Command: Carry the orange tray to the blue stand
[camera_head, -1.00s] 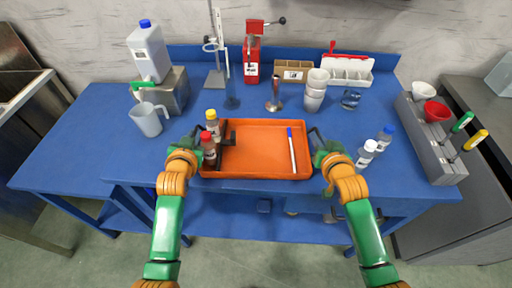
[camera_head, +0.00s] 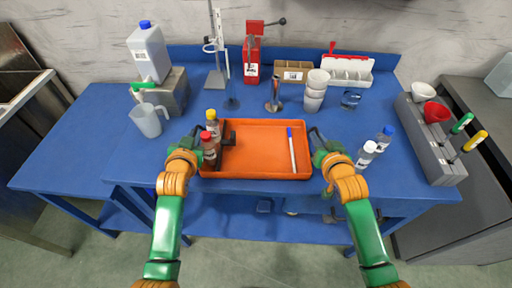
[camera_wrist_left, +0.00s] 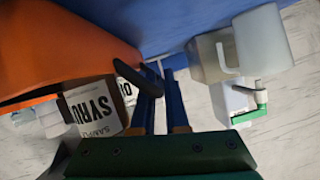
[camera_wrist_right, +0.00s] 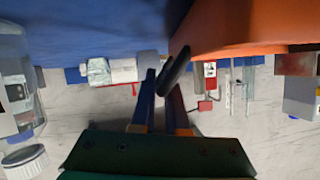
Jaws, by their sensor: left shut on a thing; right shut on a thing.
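The orange tray (camera_head: 262,128) is at the front edge of the blue table, between my grippers. It holds a blue-capped marker (camera_head: 291,150). My left gripper (camera_head: 194,137) is shut on the tray's left handle; the dark handle (camera_wrist_left: 124,88) shows in the left wrist view. My right gripper (camera_head: 317,137) is shut on the right handle, which shows in the right wrist view (camera_wrist_right: 174,72).
The blue table (camera_head: 85,140) is clear on its left. A clear jug (camera_head: 147,121) and a large canister (camera_head: 150,53) stand behind there. Two bottles (camera_head: 366,154) (camera_head: 384,138) are close to my right gripper. A grey rack (camera_head: 430,140) is at the right; cups (camera_head: 315,90) stand behind the tray.

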